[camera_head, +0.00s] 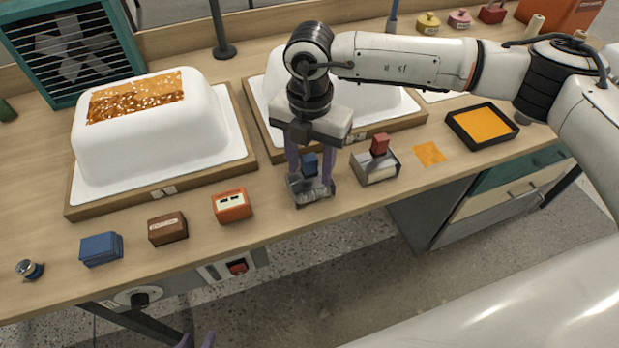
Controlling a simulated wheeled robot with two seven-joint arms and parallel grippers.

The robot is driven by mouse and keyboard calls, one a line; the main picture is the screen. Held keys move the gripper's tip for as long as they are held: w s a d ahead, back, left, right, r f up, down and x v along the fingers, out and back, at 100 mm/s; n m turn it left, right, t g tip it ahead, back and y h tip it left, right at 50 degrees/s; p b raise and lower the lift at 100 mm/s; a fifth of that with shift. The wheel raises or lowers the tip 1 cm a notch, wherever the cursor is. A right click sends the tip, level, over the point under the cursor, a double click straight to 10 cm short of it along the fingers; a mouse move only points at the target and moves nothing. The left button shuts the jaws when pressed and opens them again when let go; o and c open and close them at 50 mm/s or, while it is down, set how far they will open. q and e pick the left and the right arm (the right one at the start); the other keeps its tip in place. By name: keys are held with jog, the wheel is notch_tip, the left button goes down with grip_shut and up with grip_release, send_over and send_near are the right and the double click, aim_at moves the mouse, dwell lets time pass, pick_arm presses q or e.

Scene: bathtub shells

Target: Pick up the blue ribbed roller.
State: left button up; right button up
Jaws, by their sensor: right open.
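A blue piece (309,165) with a grey metallic base stands near the front edge of the table; I take it for the blue ribbed roller, though its ribs are too small to make out. My right gripper (311,188) points down over it, open, with one purple finger on each side. Contact between fingers and piece cannot be told. The gripper and its fingers partly hide it.
A grey holder with a red block (380,145) stands close on the right. An orange box (232,205), a brown box (168,229) and a blue box (101,248) line the front to the left. White tub shells (150,140) on wooden-edged boards stand behind. An orange-filled tray (455,135) is at right.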

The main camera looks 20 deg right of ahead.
grip_shut()
jog(key=shift+r, duration=0.1)
notch_tip(320, 180, up, 10)
jog(key=shift+b, duration=0.55)
